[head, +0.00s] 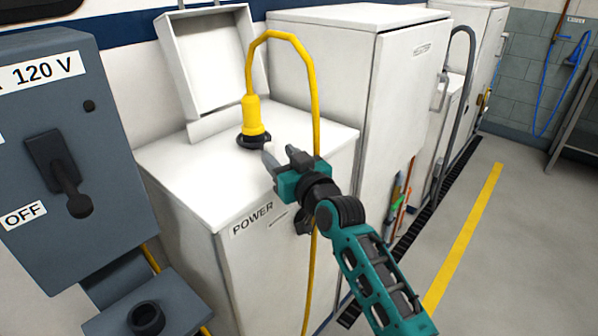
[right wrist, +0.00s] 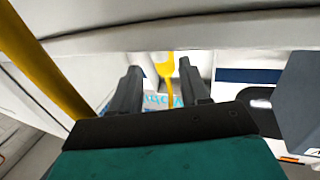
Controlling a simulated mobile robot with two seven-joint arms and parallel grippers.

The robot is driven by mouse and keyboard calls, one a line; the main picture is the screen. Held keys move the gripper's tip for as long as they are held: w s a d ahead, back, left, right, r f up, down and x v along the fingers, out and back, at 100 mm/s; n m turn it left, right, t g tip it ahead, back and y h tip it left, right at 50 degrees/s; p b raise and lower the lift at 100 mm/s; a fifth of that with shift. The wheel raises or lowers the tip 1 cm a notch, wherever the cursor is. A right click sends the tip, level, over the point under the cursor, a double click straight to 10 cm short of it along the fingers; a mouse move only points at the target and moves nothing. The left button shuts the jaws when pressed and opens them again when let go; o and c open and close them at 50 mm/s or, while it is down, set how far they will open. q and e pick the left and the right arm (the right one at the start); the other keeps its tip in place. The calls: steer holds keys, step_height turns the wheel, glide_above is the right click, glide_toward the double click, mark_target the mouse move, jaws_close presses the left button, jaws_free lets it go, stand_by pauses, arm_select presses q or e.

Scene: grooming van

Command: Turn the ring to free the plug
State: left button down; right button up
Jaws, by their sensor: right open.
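The yellow plug (head: 252,112) stands upright on top of the white power box (head: 180,185). A black ring (head: 250,141) surrounds its base. A yellow cable (head: 314,85) arches from the plug's top and drops down the box's front. My right gripper (head: 279,153) is open beside the ring, to its right and nearer the camera, with no visible contact. In the right wrist view the two fingers (right wrist: 157,72) stand apart. My left gripper is not in view.
A raised white lid (head: 205,60) stands behind the plug. A tall white cabinet (head: 335,90) is close on the right. A grey switch box (head: 75,150) marked 120 V and OFF stands at left. Open floor (head: 480,230) lies at right.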

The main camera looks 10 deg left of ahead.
steer(key=v, duration=0.7)
steer(key=shift+s, duration=0.1)
steer(key=shift+c, duration=0.4)
